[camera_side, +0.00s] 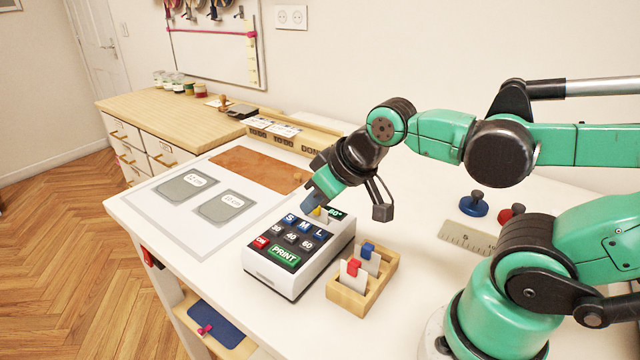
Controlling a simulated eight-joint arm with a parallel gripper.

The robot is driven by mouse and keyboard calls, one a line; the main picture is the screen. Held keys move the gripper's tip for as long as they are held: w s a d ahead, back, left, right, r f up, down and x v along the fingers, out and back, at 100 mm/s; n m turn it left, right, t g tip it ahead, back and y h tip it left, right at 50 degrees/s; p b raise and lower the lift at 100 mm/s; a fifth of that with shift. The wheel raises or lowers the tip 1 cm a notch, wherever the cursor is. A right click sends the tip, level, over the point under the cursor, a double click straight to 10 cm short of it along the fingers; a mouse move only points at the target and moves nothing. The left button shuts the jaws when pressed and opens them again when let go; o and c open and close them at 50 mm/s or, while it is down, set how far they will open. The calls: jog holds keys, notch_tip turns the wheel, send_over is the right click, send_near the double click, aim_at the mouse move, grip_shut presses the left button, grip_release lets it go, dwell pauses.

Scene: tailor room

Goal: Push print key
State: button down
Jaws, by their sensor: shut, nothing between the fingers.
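The green PRINT key (285,256) is at the front of a white keypad device (283,283) on the table. The red ON key (262,242) is just left of it. Dark keys marked 30, 40 and 60 (291,237) and blue keys marked S, M and L (304,226) lie behind. My gripper (313,205) is shut and empty, pointing down over the back of the device, behind the lettered keys. It is apart from the PRINT key. Its tips overlap the device's back in this view, so I cannot tell whether they touch. A green display (335,212) is partly visible.
A wooden holder (347,298) with red and blue tabbed cards stands close right of the device. Two grey cards (187,187) lie on a pale mat to the left. The table's front edge is near.

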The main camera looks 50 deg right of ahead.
aim_at(288, 257)
jog(key=shift+w+a+r+m+t+y, duration=0.15)
jog(key=shift+w+a+r+m+t, duration=0.3)
jog(key=shift+m, duration=0.85)
jog(key=shift+w+a+r+m+t+y, duration=0.2)
jog(key=shift+w+a+r+m, duration=0.4)
jog(key=shift+m, duration=0.7)
jog(key=shift+w+a+r+m+t+y, duration=0.15)
jog(key=shift+w+a+r+m+t, duration=0.35)
jog(key=shift+m, duration=0.8)
jog(key=shift+s+a+f, duration=0.15)
jog(key=shift+s, duration=0.1)
jog(key=shift+f, duration=4.35)
jog(key=shift+f, duration=0.15)
jog(key=shift+f, duration=0.3)
jog(key=shift+r, duration=0.1)
jog(key=shift+r, duration=0.35)
